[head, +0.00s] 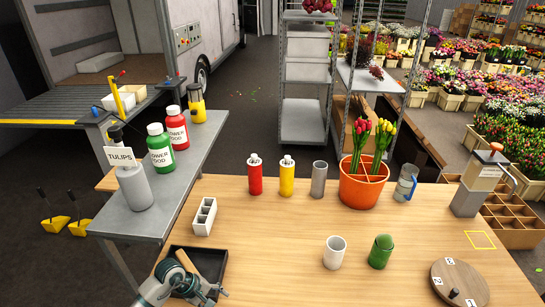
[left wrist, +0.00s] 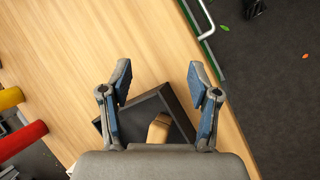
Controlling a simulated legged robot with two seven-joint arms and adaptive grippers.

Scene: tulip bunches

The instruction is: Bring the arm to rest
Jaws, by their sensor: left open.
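My left gripper (head: 212,293) is at the bottom left of the head view, by the front of the black tray (head: 217,256) on the wooden table (head: 300,225). In the left wrist view my left gripper (left wrist: 158,78) has its two blue-padded fingers spread wide, with nothing between them. The black tray (left wrist: 150,103) lies beyond and below the fingers, with a brown object (left wrist: 158,128) in it, partly hidden by the gripper body. My right gripper is not in view.
An orange pot (head: 362,188) with red and yellow tulips stands at the table's back. A white cup (head: 334,252), a green cup (head: 381,252) and a round wooden disc (head: 460,283) stand to the right. A white divided holder (head: 205,217) is behind the tray. The table's middle is clear.

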